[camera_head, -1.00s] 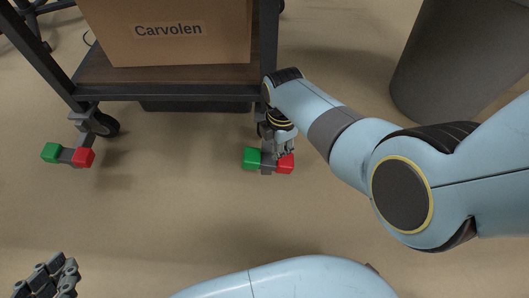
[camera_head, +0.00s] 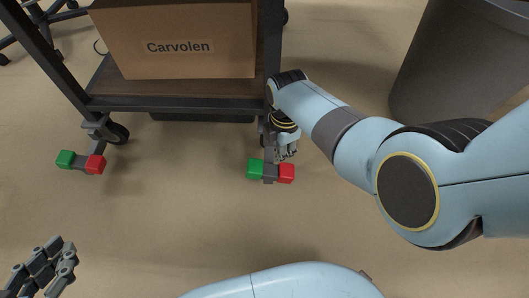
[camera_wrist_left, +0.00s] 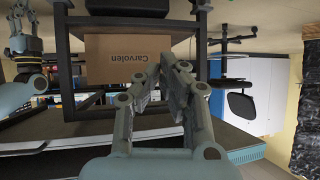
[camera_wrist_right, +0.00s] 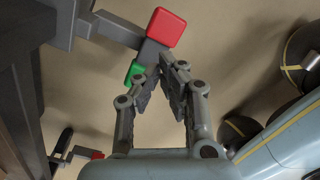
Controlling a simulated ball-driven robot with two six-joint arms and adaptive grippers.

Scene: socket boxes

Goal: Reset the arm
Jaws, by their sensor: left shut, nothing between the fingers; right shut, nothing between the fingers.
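My left gripper (camera_head: 48,262) hangs at the lower left of the head view, shut and empty, clear of the cart. It also shows shut in the left wrist view (camera_wrist_left: 172,62). My right gripper (camera_head: 287,148) is low beside the cart's right front leg, just behind a red and green pedal piece (camera_head: 269,171). In the right wrist view its fingertips (camera_wrist_right: 166,65) meet near the piece's red block (camera_wrist_right: 164,27) and green block (camera_wrist_right: 135,72). They hold nothing; I cannot tell whether they touch the piece.
The cart (camera_head: 180,97) carries a cardboard box (camera_head: 180,45) marked Carvolen. A second red and green piece (camera_head: 80,162) is at its left front caster (camera_head: 117,132). A grey bin (camera_head: 450,60) stands at the back right. The floor in front is clear.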

